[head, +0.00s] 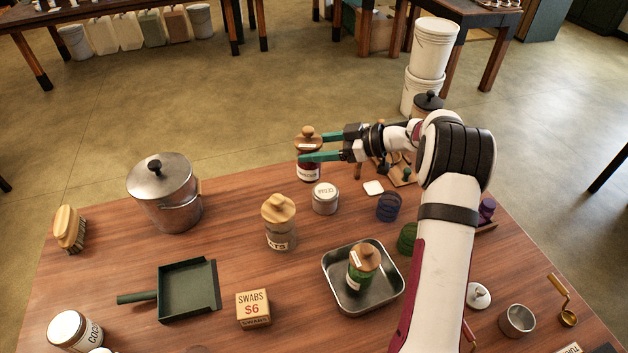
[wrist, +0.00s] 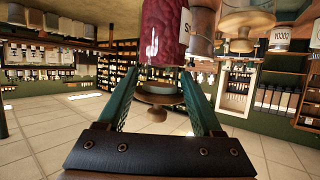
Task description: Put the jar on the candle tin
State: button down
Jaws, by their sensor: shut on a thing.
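The jar (head: 308,171) has dark red contents, a pale label and a wooden lid with a round knob. It stands upright at the far side of the table. My gripper (head: 318,146) reaches in from the right and is shut on the jar at its lid. In the wrist view, the wooden lid (wrist: 158,92) lies between my fingers and the dark red body (wrist: 163,35) is above it. The candle tin (head: 325,201), short and pale with a printed label, sits just in front and slightly right of the jar. I cannot tell whether the jar touches the table.
A wooden-lidded glass jar (head: 279,234) stands in front of the candle tin. A metal tray (head: 339,292) holds a green jar (head: 361,272). A steel pot (head: 165,194) stands left. Bare tabletop separates pot and jar.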

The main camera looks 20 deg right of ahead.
jog(key=s+d+r+m+t+h, duration=0.15)
jog(key=s+d+r, duration=0.35)
jog(key=s+d, duration=0.5)
jog(key=w+a+f, duration=0.6)
jog(key=w+f, duration=0.3)
jog(key=f, duration=0.1)
jog(key=shift+w+f, duration=0.4)
jog(key=shift+c, duration=0.2)
grip_release()
jog(key=shift+f, duration=0.15)
